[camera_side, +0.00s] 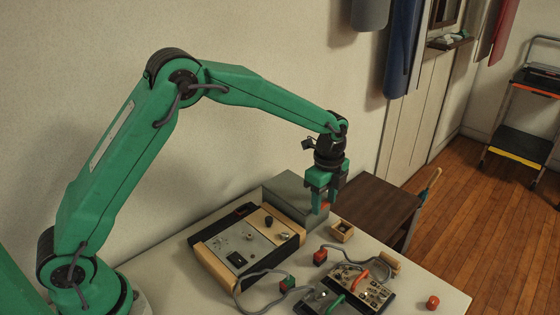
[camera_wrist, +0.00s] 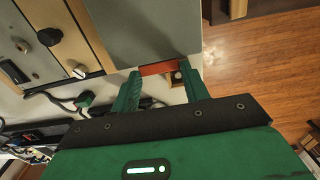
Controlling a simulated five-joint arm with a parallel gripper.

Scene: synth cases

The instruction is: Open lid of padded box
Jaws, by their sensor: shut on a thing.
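A plain grey box (camera_side: 288,192) stands at the back of the table against the wall, behind the control unit. Its flat grey top face shows in the wrist view (camera_wrist: 140,30), and an orange-red tab (camera_wrist: 159,68) sits at its near edge. My gripper (camera_side: 321,207) points down at the box's right front corner. In the wrist view its two green fingers (camera_wrist: 163,76) are on either side of the tab and shut on it. My fingers hide part of the tab in the side view. I see no open gap at the lid, and no padding shows.
A wood-sided control unit (camera_side: 248,240) with knobs sits left of the box. A small wooden box (camera_side: 342,231), red blocks, cables and a black panel (camera_side: 362,284) lie in front. The front-right tabletop is mostly clear.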

